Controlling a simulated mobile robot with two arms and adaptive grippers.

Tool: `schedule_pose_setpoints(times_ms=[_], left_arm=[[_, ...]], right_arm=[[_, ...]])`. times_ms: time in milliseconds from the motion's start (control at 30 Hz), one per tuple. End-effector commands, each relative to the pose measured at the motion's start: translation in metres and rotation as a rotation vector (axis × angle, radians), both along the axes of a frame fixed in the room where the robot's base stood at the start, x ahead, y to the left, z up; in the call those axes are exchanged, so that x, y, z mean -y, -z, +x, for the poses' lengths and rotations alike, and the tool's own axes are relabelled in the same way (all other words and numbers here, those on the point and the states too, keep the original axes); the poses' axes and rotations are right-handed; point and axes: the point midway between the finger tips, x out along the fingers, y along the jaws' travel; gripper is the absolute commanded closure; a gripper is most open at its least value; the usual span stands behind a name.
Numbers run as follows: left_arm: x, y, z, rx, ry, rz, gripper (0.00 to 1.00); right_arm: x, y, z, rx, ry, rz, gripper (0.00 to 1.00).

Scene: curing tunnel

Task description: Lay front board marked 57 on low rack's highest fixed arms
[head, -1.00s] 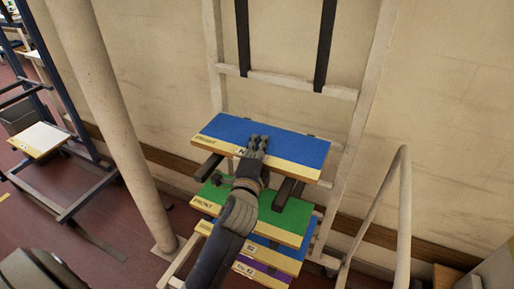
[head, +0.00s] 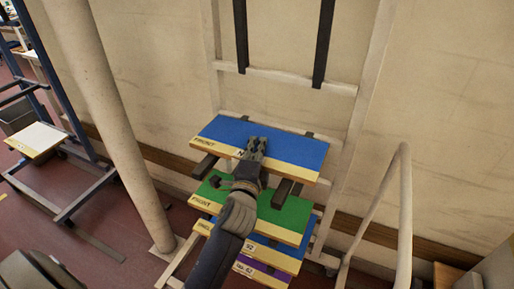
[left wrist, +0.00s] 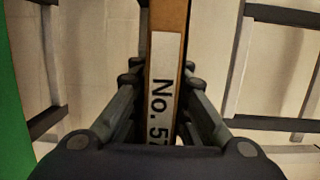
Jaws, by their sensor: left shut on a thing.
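The board marked No. 57 (head: 285,145) has a blue top and a pale front strip lettered FRONT. Its No. 57 label (left wrist: 163,90) shows in the left wrist view. My left gripper (head: 255,148) is shut on the middle of its front edge, with fingers on both sides in the left wrist view (left wrist: 163,100). The board lies level over the low rack's highest dark arms, the left arm (head: 206,166) and the right arm (head: 284,192). I cannot tell whether it touches them. My right gripper is not in view.
A green board marked FRONT (head: 290,214) lies just below, with more boards (head: 282,262) under it. A pale round column (head: 105,120) stands left of the rack, and a pale bent rail (head: 404,210) stands right. A blue rack with a pale board (head: 38,139) is farther left.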

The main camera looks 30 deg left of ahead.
Motion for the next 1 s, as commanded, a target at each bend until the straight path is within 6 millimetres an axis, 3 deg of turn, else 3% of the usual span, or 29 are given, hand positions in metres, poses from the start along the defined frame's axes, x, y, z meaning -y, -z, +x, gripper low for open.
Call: schedule_pose_setpoints(times_ms=[367,400,500,833,1000], left_arm=[[0.000,0.007,0.000,0.003,0.000,0.000,1.00],[0.000,0.006,0.000,0.004,0.000,0.000,0.78],[0.000,0.006,0.000,0.003,0.000,0.000,0.62],[0.000,0.009,-0.001,-0.004,0.000,-0.001,0.62],[0.005,0.009,-0.015,-0.003,0.000,-0.001,0.62]], right_arm=[[0.000,0.005,0.000,0.001,-0.001,0.000,0.60],[-0.001,0.005,0.000,0.001,-0.001,0.001,0.60],[-0.001,0.005,0.000,0.001,-0.001,0.001,0.60],[-0.003,0.005,0.002,0.002,-0.001,0.003,0.60],[-0.002,0.005,0.001,0.001,0.000,0.003,0.60]])
